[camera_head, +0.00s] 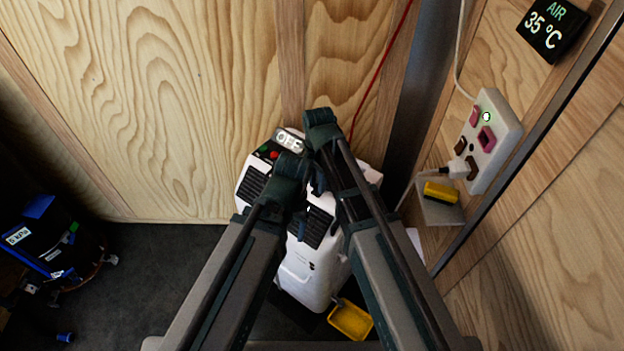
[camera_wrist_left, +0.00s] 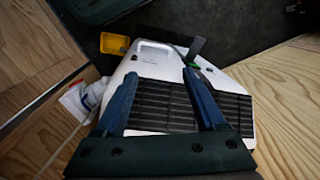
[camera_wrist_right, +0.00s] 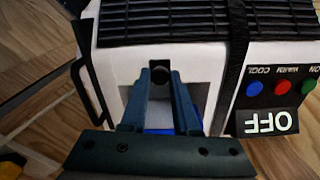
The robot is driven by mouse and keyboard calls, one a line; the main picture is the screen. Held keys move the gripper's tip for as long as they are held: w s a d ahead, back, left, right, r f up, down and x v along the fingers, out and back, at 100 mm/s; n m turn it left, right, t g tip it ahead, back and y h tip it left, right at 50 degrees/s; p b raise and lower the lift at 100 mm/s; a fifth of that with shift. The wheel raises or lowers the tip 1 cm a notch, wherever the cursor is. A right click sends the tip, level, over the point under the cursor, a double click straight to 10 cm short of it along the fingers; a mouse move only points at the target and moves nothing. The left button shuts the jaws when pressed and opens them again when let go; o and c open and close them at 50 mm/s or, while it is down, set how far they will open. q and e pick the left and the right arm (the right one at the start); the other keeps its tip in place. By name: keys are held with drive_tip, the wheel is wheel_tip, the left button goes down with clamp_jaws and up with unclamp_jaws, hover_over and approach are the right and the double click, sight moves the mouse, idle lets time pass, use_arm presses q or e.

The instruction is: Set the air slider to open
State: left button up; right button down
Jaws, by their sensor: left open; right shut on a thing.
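The white air unit (camera_head: 305,268) stands on the floor against the wall, with black grilles and an OFF display (camera_head: 289,140). In the right wrist view, my right gripper (camera_wrist_right: 157,82) is shut on a small black knob (camera_wrist_right: 159,68) in a pale recess of the unit; I take it for the air slider, but no label on it is readable. My left gripper (camera_wrist_left: 162,78) is open and empty over a dark grille (camera_wrist_left: 165,105). In the head view both grippers hide part of the unit.
Blue, red and green buttons (camera_wrist_right: 281,88) sit beside the OFF display (camera_wrist_right: 267,122). A socket strip (camera_head: 492,135) and a display reading AIR 35 °C (camera_head: 552,32) are on the right wall. A yellow tray (camera_head: 350,320) lies by the unit.

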sight(330, 201)
drive_tip(key=s+d, duration=0.1)
drive_tip(key=d, duration=0.1)
drive_tip(key=s+d, duration=0.1)
drive_tip(key=s, duration=0.1)
drive_tip(key=shift+d, duration=0.35)
drive_tip(key=shift+w, duration=0.1)
drive_tip(key=c, duration=0.7)
unclamp_jaws()
drive_tip(key=shift+o, duration=0.2)
drive_tip(key=shift+r, duration=0.15)
drive_tip(key=shift+r+p, duration=0.25)
drive_tip(key=shift+p, duration=0.15)
wheel_tip(330, 201, up, 13)
drive_tip(key=p, duration=1.3)
